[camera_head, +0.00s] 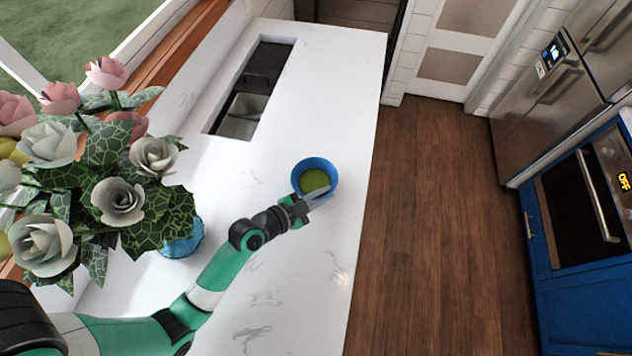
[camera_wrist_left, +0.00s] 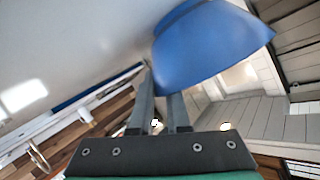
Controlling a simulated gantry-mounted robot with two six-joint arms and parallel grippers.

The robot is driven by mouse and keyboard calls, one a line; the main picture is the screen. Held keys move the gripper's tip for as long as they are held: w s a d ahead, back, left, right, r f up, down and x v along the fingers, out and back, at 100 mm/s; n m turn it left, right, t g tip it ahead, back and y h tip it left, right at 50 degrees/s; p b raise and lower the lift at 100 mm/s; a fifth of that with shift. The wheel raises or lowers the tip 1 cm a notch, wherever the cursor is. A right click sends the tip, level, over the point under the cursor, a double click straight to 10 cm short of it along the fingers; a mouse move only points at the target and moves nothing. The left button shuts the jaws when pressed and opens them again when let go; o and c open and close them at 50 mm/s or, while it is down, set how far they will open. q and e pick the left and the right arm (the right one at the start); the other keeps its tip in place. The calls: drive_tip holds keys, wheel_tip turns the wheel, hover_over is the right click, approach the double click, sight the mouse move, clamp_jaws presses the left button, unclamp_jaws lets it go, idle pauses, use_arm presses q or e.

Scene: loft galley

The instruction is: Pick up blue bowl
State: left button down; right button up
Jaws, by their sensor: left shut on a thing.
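The blue bowl (camera_head: 316,166) is at the counter's right side in the head view, with a green inside. My left gripper (camera_head: 316,196) is at the bowl's near rim and is shut on it. In the left wrist view the bowl (camera_wrist_left: 208,45) fills the upper middle, and the two fingers (camera_wrist_left: 162,90) reach its edge. I cannot tell from these views whether the bowl touches the counter. My right gripper is not in view.
The white marble counter (camera_head: 300,270) has free room around the bowl. A sink (camera_head: 248,95) is set into it further back. A blue vase (camera_head: 183,240) of pink and white flowers (camera_head: 120,200) stands at left, close to my left arm. Wooden floor (camera_head: 440,230) lies beyond the counter's right edge.

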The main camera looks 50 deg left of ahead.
use_arm(q)
drive_tip(key=shift+f, duration=0.1)
drive_tip(key=shift+r, duration=0.25)
drive_tip(key=s+d+r+p, duration=0.3)
drive_tip(key=s+d+r, duration=0.5)
drive_tip(key=d+r, duration=0.3)
drive_tip(key=shift+s+r, duration=0.4)
drive_tip(key=shift+r, duration=0.45)
